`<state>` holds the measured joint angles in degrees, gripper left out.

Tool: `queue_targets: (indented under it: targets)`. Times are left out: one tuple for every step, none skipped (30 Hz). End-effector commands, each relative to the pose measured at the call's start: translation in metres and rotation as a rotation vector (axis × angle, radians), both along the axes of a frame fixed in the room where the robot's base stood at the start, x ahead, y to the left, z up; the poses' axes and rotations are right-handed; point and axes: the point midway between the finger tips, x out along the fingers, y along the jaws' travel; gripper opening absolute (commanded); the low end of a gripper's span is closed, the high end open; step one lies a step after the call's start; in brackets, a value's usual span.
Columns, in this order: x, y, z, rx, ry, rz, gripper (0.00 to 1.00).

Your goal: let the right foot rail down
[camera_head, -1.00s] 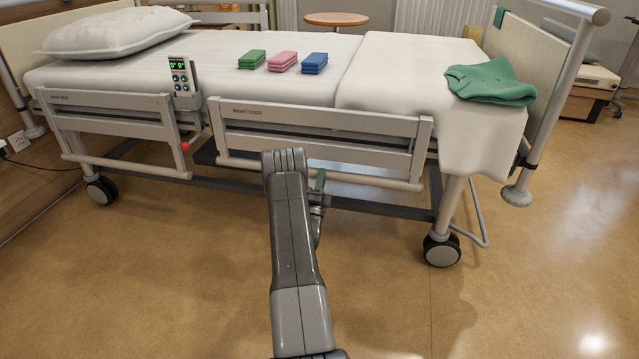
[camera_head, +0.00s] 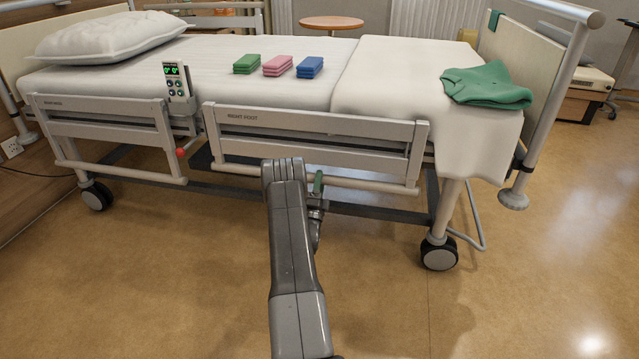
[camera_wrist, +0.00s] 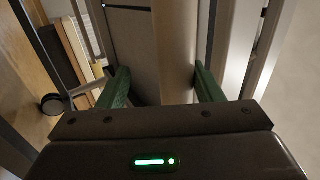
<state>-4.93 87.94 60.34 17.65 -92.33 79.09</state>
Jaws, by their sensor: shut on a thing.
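The right foot rail (camera_head: 313,119), a pale grey frame marked "RIGHT FOOT", stands along the near side of the bed, its top about level with the mattress edge. My gripper (camera_head: 318,190) is at the rail's lower bar (camera_head: 365,186), near its middle, with a green finger showing; my forearm hides part of the bar's left half. In the wrist view my gripper (camera_wrist: 163,88) has its two green fingers on either side of a long tan-grey bar (camera_wrist: 176,45), shut on it. The exact contact is dim there.
The right head rail (camera_head: 95,108) stands at the left, with a red knob (camera_head: 181,153) and a handset (camera_head: 176,82) near its right end. A bed wheel (camera_head: 440,254) is at the lower right. Folded cloths (camera_head: 278,65) and a green garment (camera_head: 488,84) lie on the bed. The near floor is clear.

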Motion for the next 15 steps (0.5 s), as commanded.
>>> queue_targets:
  targets:
    - [-0.0005,-0.002,-0.0028,0.002,0.007,-0.004,0.52]
    - [-0.0004,-0.002,-0.0026,0.002,0.007,-0.004,0.52]
    - [-0.0004,-0.0019,-0.0024,0.003,0.007,-0.003,0.52]
    - [-0.0004,-0.0017,-0.0023,0.003,0.007,-0.003,0.52]
    - [-0.0004,-0.0017,-0.0022,0.003,0.007,-0.003,0.52]
    - [-0.0004,-0.0015,-0.0021,0.003,0.007,-0.003,0.52]
    - [-0.0004,-0.0014,-0.002,0.002,0.007,-0.002,0.52]
    - [-0.0005,-0.0013,-0.0019,0.002,0.006,-0.002,0.52]
    - [-0.0005,-0.0012,-0.0019,0.002,0.006,-0.002,0.52]
    - [-0.0005,-0.0011,-0.0019,0.002,0.006,-0.002,0.52]
    - [-0.0006,-0.001,-0.0018,0.002,0.006,-0.002,0.52]
    - [-0.001,-0.0007,-0.0021,0.002,0.006,-0.002,0.52]
    - [-0.0019,-0.0003,-0.0027,0.002,0.007,-0.001,0.52]
    - [-0.0031,0.0002,-0.0036,0.002,0.008,-0.001,0.52]
    - [-0.0057,0.0011,-0.0054,0.002,0.009,-0.001,0.52]
